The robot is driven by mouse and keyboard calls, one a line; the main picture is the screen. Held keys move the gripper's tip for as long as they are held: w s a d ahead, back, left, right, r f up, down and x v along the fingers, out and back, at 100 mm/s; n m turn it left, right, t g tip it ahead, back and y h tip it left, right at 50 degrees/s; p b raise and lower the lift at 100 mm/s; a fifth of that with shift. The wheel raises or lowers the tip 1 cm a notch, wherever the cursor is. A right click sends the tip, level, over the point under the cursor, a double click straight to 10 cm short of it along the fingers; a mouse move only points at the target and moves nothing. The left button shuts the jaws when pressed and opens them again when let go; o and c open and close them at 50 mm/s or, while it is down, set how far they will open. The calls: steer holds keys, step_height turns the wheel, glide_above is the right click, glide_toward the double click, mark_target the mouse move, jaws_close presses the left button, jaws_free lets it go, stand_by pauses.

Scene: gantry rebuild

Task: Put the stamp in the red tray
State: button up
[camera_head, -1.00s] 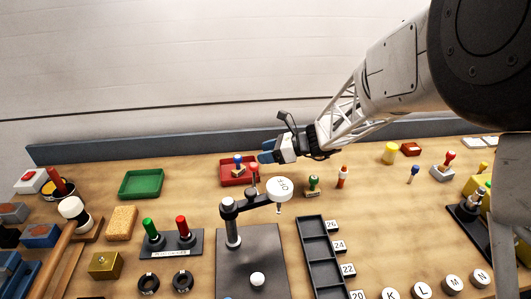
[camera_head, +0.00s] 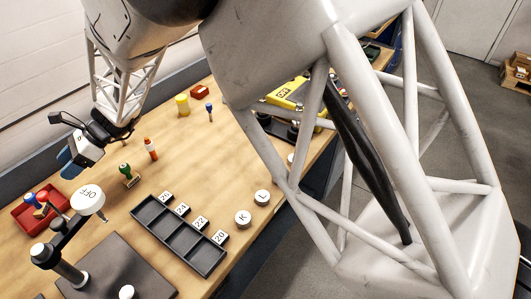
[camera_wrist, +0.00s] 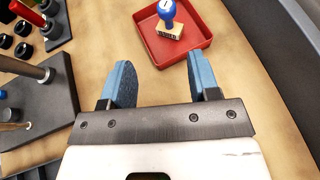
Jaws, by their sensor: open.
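A stamp with a blue knob and a wooden block (camera_wrist: 170,30) stands upright inside the red tray (camera_wrist: 152,45) in the wrist view. In the head view, the blue knob (camera_head: 29,198) shows over the red tray (camera_head: 20,219) at the left edge. My gripper (camera_wrist: 162,68) is open, with nothing between its blue fingers, and the stamp is clear of them. In the head view my gripper (camera_head: 68,161) hangs beside and above the tray. A second stamp, with a green handle (camera_head: 125,168), stands on the table to the right of the tray.
A post with a white OFF disc (camera_head: 87,199) rises near the tray. A black slotted rack (camera_head: 180,236) with numbered blocks lies in front.

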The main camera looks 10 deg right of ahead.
steer(key=s+d+r+n+t+h, duration=0.25)
steer(key=d+r, duration=0.25)
steer(key=d, duration=1.1)
steer(key=s+d+r+n+t+h, duration=0.15)
steer(key=d+r+n, duration=0.3)
steer(key=d, duration=1.05)
steer(key=s+d+n+t+h, duration=0.1)
steer(key=s+d+h, duration=0.1)
steer(key=s+d, duration=0.3)
steer(key=s+d+r+n+t+h, duration=0.1)
steer(key=s+d, duration=0.5)
steer(key=d, duration=0.8)
steer(key=s+d+r+n+t+h, duration=0.1)
steer(key=s+d+n+t+h, duration=0.2)
steer(key=d, duration=0.6)
steer(key=s+h, duration=0.1)
steer(key=s, duration=0.1)
steer(key=shift+s+d+h, duration=0.3)
steer(key=shift+d, duration=0.05)
